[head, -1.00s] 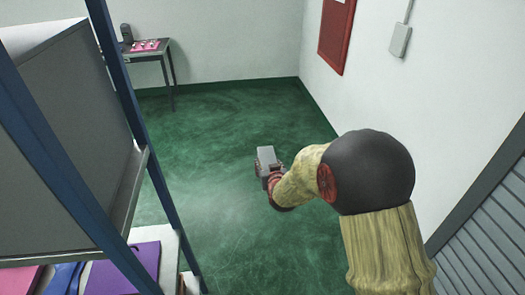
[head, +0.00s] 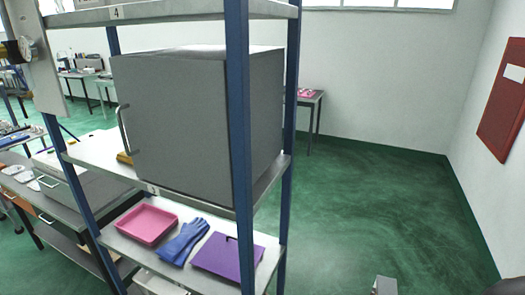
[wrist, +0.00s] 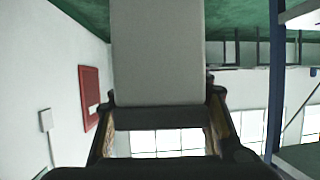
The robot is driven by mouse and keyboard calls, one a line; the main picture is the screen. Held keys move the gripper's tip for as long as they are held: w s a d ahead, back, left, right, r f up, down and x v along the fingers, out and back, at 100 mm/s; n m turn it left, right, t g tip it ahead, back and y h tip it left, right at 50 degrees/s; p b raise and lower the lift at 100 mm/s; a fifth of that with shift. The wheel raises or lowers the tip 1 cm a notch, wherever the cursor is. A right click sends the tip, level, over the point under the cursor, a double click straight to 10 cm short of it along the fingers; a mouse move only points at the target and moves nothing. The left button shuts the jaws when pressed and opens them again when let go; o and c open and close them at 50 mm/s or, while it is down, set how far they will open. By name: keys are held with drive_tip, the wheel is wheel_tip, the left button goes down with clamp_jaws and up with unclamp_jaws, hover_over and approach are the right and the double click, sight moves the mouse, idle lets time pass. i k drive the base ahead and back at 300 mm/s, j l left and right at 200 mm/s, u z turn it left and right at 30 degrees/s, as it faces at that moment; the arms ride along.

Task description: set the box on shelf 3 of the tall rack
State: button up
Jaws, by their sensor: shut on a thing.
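The tall rack (head: 238,130) has blue posts and pale shelves and stands left of centre in the head view. Shelf 3 (head: 90,150) is its middle shelf; its front-edge label is small and hard to read. A big grey cabinet with a handle (head: 190,125) fills much of that shelf. My gripper (wrist: 160,115) is shut on a plain light-grey box (wrist: 157,55), which extends beyond the fingers in the wrist view. Only a grey end of the box (head: 385,286) shows at the bottom edge of the head view, right of the rack and apart from it.
The shelf below holds a pink tray (head: 150,222), blue gloves (head: 182,241) and a purple item (head: 225,256). The shelf labelled 4 (head: 175,14) is above. Green floor right of the rack is clear. A red wall panel (head: 503,100) hangs at right.

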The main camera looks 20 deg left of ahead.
sight(97, 149)
drive_tip(key=u, duration=0.4)
drive_tip(key=k+u, duration=0.15)
drive_tip(key=u, duration=0.25)
drive_tip(key=j+u, duration=0.1)
drive_tip(key=u, duration=0.35)
drive_tip(key=j+u, duration=0.1)
drive_tip(key=u, duration=1.8)
drive_tip(key=i+l+u, duration=0.1)
drive_tip(key=i, duration=0.4)
drive_tip(key=i+l+u, duration=0.1)
drive_tip(key=i+l, duration=0.25)
drive_tip(key=i, duration=0.15)
drive_tip(key=i+l+u, duration=0.15)
drive_tip(key=i+l, duration=0.15)
drive_tip(key=i, duration=0.15)
drive_tip(key=i+j+z, duration=0.1)
drive_tip(key=i+z, duration=0.35)
drive_tip(key=i+j+z, duration=0.3)
drive_tip(key=i+z, duration=0.2)
drive_tip(key=i, duration=0.15)
